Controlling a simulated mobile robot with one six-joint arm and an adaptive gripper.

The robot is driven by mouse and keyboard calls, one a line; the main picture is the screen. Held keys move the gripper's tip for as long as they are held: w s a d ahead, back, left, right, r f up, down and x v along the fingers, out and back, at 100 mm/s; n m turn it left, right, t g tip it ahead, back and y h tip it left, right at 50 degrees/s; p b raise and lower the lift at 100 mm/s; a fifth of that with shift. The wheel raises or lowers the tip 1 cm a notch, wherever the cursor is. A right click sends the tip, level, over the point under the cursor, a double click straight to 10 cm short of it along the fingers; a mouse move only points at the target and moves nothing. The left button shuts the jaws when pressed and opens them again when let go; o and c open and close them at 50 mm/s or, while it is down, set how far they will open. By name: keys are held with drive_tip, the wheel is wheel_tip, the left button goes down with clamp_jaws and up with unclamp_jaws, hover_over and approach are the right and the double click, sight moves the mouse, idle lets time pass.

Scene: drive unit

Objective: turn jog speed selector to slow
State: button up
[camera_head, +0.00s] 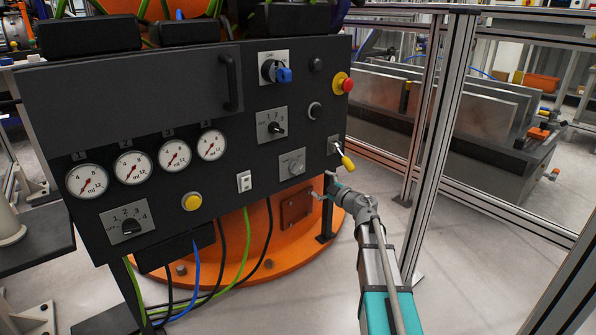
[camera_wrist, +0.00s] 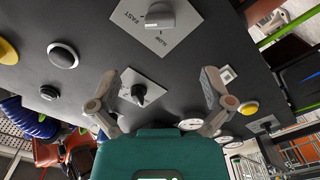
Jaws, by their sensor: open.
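The jog speed selector (camera_head: 291,163) is a grey knob on a light square plate, low on the right of the dark panel. In the wrist view its knob (camera_wrist: 160,16) shows at the top edge, with FAST and SLOW printed on the plate. The knob's bar lies roughly crosswise; which word it points to I cannot tell. My gripper (camera_head: 328,190) is beside the panel's lower right edge, apart from the selector. In the wrist view my gripper (camera_wrist: 162,88) has its fingers wide apart with nothing between them. The selector is outside the fingers, beyond their tips.
A black numbered knob (camera_head: 275,128) is above the selector and shows between the fingers in the wrist view (camera_wrist: 140,93). A yellow-tipped lever (camera_head: 347,162) juts out near my gripper. A red emergency button (camera_head: 347,85) is higher. A metal frame post (camera_head: 430,140) stands at right.

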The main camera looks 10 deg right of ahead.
sight(299, 170)
drive_tip(key=x, duration=1.2)
drive_tip(key=shift+w, duration=0.1)
drive_tip(key=c, duration=1.1)
drive_tip(key=shift+c, duration=0.2)
drive_tip(key=shift+n, duration=0.3)
drive_tip(key=n, duration=0.5)
drive_tip(key=shift+a+n, duration=0.1)
drive_tip(key=shift+n, duration=0.3)
drive_tip(key=n, duration=1.1)
drive_tip(key=shift+n, duration=0.4)
